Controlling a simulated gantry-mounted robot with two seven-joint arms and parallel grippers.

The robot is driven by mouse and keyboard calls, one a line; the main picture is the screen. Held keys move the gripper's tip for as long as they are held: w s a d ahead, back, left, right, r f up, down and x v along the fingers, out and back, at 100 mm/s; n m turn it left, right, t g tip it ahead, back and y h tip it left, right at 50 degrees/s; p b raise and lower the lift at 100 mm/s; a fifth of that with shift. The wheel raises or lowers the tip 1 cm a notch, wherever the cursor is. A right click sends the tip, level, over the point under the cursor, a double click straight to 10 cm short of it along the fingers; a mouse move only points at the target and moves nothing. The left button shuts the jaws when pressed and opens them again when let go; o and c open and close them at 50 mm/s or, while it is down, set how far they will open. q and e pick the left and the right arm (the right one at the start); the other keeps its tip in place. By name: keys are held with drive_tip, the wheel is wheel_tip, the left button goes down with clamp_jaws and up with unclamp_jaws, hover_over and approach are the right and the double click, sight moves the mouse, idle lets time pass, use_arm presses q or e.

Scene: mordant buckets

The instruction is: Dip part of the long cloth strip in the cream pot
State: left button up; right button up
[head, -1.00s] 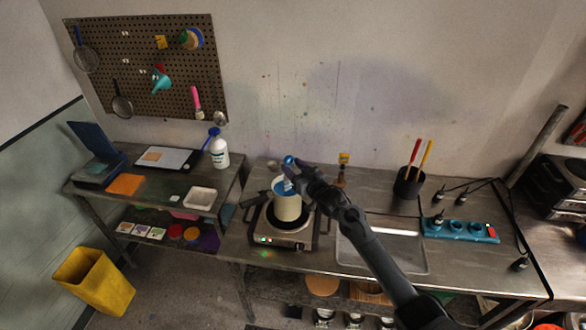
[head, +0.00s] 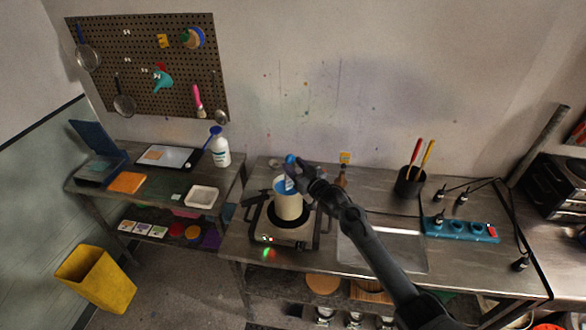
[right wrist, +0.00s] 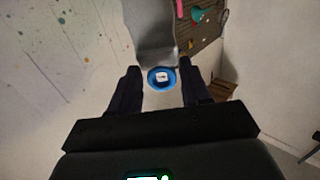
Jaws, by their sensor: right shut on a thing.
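The cream pot (head: 288,208) stands upright on the hot plate, with blue showing inside its rim. My right gripper (head: 290,167) is above the pot's mouth, shut on the long cloth strip. A pale part of the strip (head: 289,184) hangs from the gripper down to the pot's opening; I cannot tell how deep it reaches. A small blue piece shows at the fingertips. In the right wrist view a grey-white strip (right wrist: 154,35) runs up from between the fingers, beside a round blue piece (right wrist: 161,78) with a pale centre. My left gripper is not in view.
The hot plate (head: 283,233) has side bars close to the pot. A white bottle (head: 220,150) and a white tray (head: 202,196) are on the left bench. A dark cup with sticks (head: 409,184) and a teal block (head: 460,230) stand to the right.

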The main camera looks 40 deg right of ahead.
drive_tip(key=shift+a+r+p, duration=0.15)
drive_tip(key=shift+a+p, duration=0.3)
drive_tip(key=shift+a, duration=0.35)
wheel_tip(320, 180, up, 5)
drive_tip(key=p, duration=0.4)
drive_tip(key=shift+r, duration=0.15)
drive_tip(key=shift+r+p, duration=0.8)
drive_tip(key=shift+p, duration=0.1)
drive_tip(key=shift+r, duration=0.15)
idle(2.2)
drive_tip(key=shift+r+p, duration=2.1)
drive_tip(key=shift+r, duration=0.25)
